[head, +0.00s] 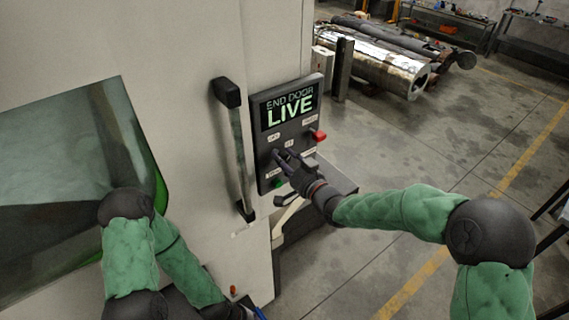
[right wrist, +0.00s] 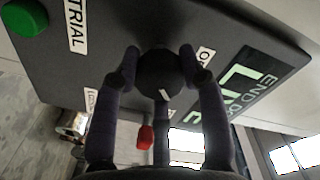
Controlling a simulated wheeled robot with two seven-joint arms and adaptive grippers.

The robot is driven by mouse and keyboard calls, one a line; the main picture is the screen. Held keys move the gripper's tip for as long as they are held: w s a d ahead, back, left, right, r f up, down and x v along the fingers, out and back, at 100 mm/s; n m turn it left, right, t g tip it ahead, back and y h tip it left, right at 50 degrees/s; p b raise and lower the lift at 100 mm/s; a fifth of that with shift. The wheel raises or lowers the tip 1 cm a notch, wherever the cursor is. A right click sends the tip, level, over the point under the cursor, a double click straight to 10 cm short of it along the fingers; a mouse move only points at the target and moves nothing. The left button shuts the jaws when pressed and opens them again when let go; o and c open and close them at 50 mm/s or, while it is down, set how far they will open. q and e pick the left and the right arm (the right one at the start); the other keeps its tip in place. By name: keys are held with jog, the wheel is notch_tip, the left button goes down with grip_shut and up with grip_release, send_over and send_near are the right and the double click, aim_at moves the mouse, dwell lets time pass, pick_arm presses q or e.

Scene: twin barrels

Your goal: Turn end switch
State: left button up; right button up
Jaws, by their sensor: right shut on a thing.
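The dark control panel (head: 262,135) is fixed to the pale machine wall, and its screen (head: 290,108) reads "END DOOR LIVE". The fingers cover most of the knob in the head view. A label beside the knob is partly hidden by a finger. My left arm shows at the lower left, but its gripper is out of the frame.
A red control (head: 319,136) sticks out at the panel's right, and a green button (head: 277,183) sits low on it. A vertical door handle (head: 236,150) stands left of the panel.

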jog(key=m, duration=0.3)
jog(key=shift+w+d+r+m, duration=0.1)
jog(key=shift+r+m, duration=0.15)
jog(key=shift+m, duration=2.25)
jog(key=o, duration=1.2)
jog(key=shift+d, duration=0.1)
jog(key=shift+c, duration=0.2)
jog(key=shift+f, duration=0.15)
